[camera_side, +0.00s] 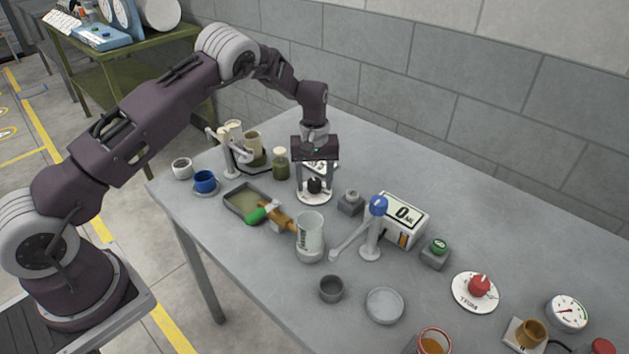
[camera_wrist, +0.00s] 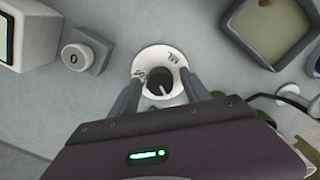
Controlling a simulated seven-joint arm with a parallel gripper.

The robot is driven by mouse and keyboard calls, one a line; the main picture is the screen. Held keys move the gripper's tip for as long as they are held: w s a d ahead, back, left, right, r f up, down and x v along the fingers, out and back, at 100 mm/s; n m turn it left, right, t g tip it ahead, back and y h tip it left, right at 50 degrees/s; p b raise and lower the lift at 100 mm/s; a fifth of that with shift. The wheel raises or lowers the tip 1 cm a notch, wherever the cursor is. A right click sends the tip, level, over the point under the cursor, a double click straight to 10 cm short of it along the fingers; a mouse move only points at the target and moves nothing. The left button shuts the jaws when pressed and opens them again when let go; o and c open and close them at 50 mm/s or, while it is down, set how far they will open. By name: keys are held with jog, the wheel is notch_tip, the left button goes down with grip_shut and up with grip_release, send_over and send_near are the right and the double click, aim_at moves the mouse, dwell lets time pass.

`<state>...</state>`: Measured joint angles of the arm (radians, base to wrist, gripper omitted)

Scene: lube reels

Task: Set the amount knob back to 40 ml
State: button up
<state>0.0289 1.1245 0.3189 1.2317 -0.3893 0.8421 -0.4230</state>
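The amount knob (camera_side: 314,186) is a small black knob on a round white dial (camera_side: 304,195) marked ML, towards the back of the grey table. In the wrist view the knob (camera_wrist: 157,84) shows a short white pointer line at its lower right. The dial's other marking is too small to read surely. My gripper (camera_side: 315,190) points down over the dial, its two fingers apart on either side of the knob. In the wrist view gaps show between the knob and the fingers of my gripper (camera_wrist: 160,77). It is open and holds nothing.
A display box (camera_side: 404,212) reading 0 ML and a grey button block (camera_side: 350,205) stand right of the dial. A blue-topped lever stand (camera_side: 371,238), clear beaker (camera_side: 310,235) and shallow tray (camera_side: 232,196) are nearer the front. An olive-green bottle (camera_side: 280,166) stands close left.

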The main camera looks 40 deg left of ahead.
aim_at(315, 181)
notch_tip(315, 181, up, 8)
jog(key=shift+f, duration=0.15)
jog(key=s+d+r+m+t+h, duration=0.1)
jog(key=s+d+r+m, duration=0.1)
jog(key=s+r, duration=0.65)
jog(key=s+d+r+m+t, duration=0.15)
jog(key=s+r, duration=0.35)
jog(key=r, duration=0.7)
jog(key=s+d+m+t, duration=0.1)
jog(key=s+m, duration=0.1)
jog(key=s, duration=1)
jog(key=s+d+r+m+t+y, duration=0.1)
jog(key=s+d+m+t, duration=0.1)
jog(key=s, duration=1)
jog(key=shift+r+m, duration=0.2)
jog(key=shift+m, duration=0.65)
